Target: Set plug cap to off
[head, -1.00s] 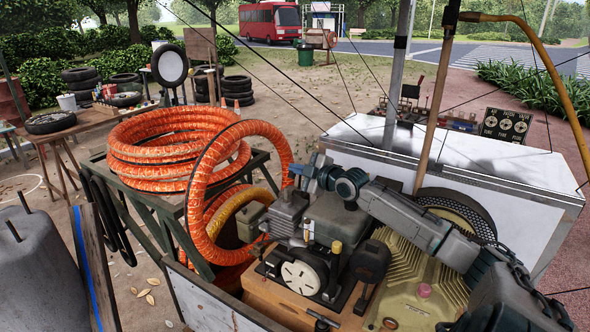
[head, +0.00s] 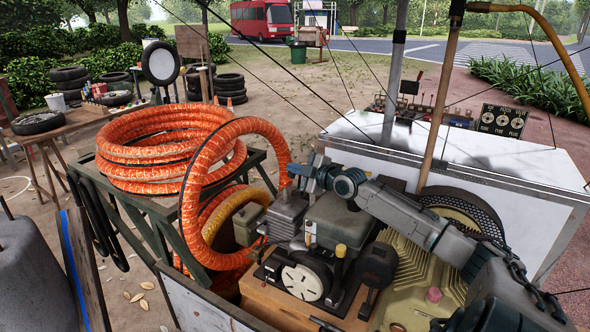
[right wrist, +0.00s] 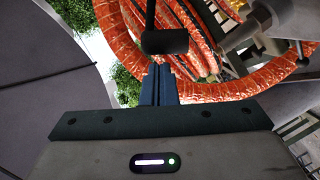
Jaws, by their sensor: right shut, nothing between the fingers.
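The small engine (head: 335,215) of the compressor sits on a wooden base in the cart. My right gripper (head: 293,170) is just above the finned cylinder (head: 287,213) at its left end. In the right wrist view the closed fingers (right wrist: 158,82) point up the picture, shut with nothing between them. A black cap-like piece on a dark stem (right wrist: 165,42) shows just beyond the fingertips. It looks like the plug cap, but I cannot tell whether the fingers touch it. I cannot make the cap out in the head view. My left gripper is not in view.
A large orange hose coil (head: 165,150) lies left of the engine, with one loop close to my right gripper. A white box top (head: 450,145) is behind my right arm. A wooden pole (head: 436,110) and thin cables rise nearby.

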